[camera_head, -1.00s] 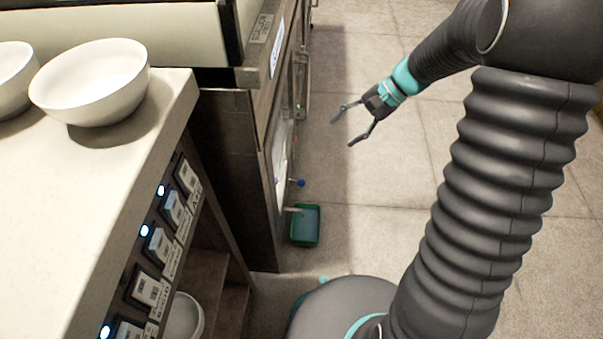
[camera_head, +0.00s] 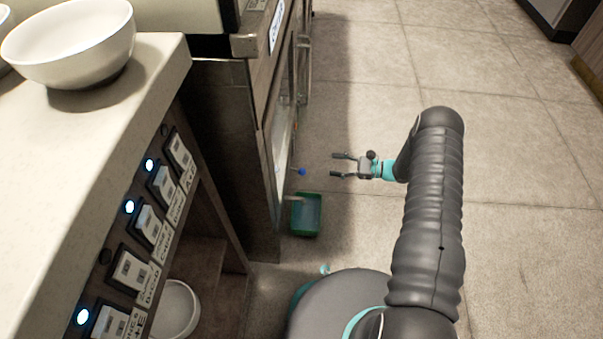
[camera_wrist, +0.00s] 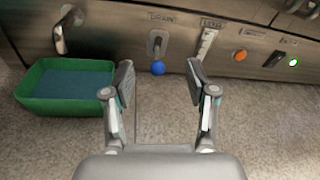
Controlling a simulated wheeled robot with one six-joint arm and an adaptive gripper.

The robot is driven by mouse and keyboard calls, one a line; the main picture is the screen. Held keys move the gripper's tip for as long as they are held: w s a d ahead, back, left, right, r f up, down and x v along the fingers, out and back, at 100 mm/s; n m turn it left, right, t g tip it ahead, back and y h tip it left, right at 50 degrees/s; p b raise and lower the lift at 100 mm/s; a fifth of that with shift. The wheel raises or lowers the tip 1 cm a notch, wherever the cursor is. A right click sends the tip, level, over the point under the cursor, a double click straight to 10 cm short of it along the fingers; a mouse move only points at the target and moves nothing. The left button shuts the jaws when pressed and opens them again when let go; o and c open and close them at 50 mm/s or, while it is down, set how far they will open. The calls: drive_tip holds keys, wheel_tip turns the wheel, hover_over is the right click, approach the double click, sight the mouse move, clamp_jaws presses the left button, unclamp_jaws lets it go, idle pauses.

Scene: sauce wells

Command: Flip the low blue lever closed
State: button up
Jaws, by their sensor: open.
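The low blue lever shows in the wrist view as a blue ball knob (camera_wrist: 158,68) below a metal mount on the steel front panel, under a label that seems to read DRAIN. In the head view the blue knob (camera_head: 302,172) sticks out from the cabinet's side, low near the floor. My gripper (camera_head: 333,165) is open and empty, to the right of the knob and pointing at it. In the wrist view the knob lies ahead, between the spread fingers (camera_wrist: 163,80) and apart from them.
A green bin (camera_wrist: 38,108) holding bluish content stands on the floor under a metal spout (camera_wrist: 60,42), left of the lever. An orange button (camera_wrist: 240,55) and a lit green one (camera_wrist: 293,62) sit to the right. A counter (camera_head: 165,60) with white bowls is at left. Floor is clear at right.

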sight(302, 172)
drive_tip(key=f+m, duration=0.1)
drive_tip(key=f, duration=0.1)
drive_tip(key=f+m+t, duration=0.1)
drive_tip(key=f, duration=0.2)
drive_tip(key=s+f+t, duration=0.1)
drive_tip(key=f, duration=0.2)
drive_tip(key=shift+s+d+f+m+y, duration=0.1)
drive_tip(key=shift+d+f+m+y, duration=0.05)
drive_tip(key=shift+d+m+y, duration=0.25)
drive_tip(key=shift+a+f, duration=0.1)
drive_tip(key=shift+a, duration=0.05)
drive_tip(key=x, duration=1.3)
drive_tip(key=shift+w+a+b, duration=0.2)
drive_tip(key=shift+w+b, duration=0.1)
drive_tip(key=shift+b, duration=0.1)
clamp_jaws()
